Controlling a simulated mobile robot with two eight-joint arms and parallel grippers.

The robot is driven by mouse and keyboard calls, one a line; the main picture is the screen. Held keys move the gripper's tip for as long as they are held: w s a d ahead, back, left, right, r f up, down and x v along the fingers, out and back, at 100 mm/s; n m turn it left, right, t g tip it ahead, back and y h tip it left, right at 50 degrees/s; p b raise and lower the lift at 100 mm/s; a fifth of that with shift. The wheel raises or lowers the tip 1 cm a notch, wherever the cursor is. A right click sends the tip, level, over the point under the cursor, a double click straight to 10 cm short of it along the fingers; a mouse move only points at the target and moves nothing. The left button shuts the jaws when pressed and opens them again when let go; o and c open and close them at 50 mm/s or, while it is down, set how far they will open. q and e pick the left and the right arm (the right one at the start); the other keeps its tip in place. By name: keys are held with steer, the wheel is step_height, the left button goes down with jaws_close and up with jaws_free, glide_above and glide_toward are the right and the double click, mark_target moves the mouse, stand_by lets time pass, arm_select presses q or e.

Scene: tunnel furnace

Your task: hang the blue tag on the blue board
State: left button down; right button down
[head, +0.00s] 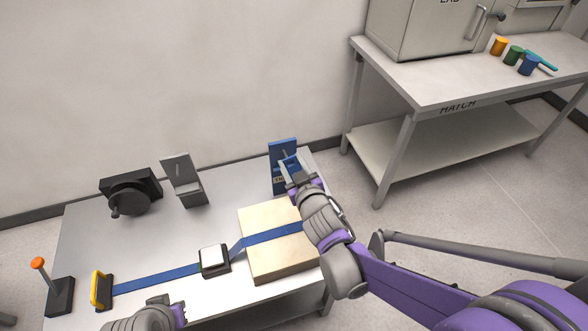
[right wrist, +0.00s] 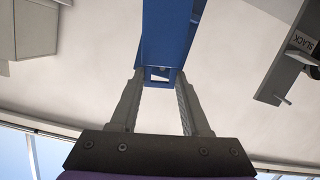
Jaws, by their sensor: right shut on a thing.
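The blue board (head: 281,148) stands upright at the back right of the table. My right gripper (head: 290,178) is right in front of it, shut on the blue tag (head: 291,163). In the right wrist view the tag (right wrist: 158,75) is between the two fingers (right wrist: 160,85), with the blue board (right wrist: 168,25) just beyond. I cannot tell whether the tag touches the board or is on a hook; the gripper and arm hide part of the board's lower face. My left gripper (head: 160,304) is only partly in view at the bottom edge, and its jaws cannot be made out.
A grey stand (head: 181,178) and a black device (head: 130,192) stand along the back. A pale block (head: 262,263) with a blue strap lies below my right arm. A white-topped block (head: 214,260), yellow handle (head: 100,290) and orange-knobbed lever (head: 40,268) are further left.

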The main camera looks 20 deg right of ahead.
mark_target(287, 157)
steer(key=shift+b+x, duration=0.35)
steer(key=shift+x, duration=1.7)
steer(key=shift+f, duration=0.15)
steer(key=shift+c, duration=1.5)
jaws_free()
steer(key=shift+s, duration=0.1)
